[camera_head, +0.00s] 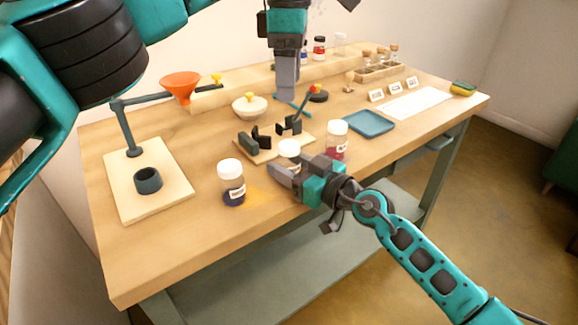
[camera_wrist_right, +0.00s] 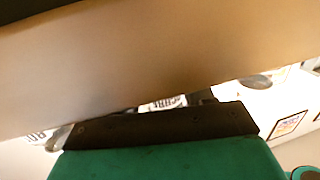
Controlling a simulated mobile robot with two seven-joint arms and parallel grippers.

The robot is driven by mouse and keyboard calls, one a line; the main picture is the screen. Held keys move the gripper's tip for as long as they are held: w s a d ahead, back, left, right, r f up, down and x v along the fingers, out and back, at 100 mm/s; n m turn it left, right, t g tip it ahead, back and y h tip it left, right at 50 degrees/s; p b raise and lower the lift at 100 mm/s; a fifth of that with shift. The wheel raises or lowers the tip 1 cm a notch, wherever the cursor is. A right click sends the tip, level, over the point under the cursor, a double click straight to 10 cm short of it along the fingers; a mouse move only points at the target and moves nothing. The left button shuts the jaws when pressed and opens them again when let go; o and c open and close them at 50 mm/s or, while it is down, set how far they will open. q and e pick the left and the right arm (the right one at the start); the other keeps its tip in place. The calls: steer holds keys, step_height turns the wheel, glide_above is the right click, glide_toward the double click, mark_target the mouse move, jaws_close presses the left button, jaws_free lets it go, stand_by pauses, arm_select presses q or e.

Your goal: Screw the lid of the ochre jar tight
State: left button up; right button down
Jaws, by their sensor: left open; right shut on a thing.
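I cannot tell what bears that label. My left gripper (camera_head: 287,92) points down over the back of the table, open and away from the jars.
A white-lidded jar with dark blue contents (camera_head: 232,188) stands left of my right gripper, near yellow powder (camera_head: 256,198). A red jar (camera_head: 336,142) stands right. Behind are a board with black holders (camera_head: 262,151), a bowl (camera_head: 249,109) and a blue tray (camera_head: 369,123). An orange funnel (camera_head: 181,86) stands left.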

steer(key=shift+c, duration=1.7)
jaws_free()
steer(key=shift+d, duration=0.1)
steer(key=shift+s+d, duration=0.25)
steer(key=p+v, duration=0.3)
steer(key=v, duration=0.9)
steer(key=shift+s, duration=0.1)
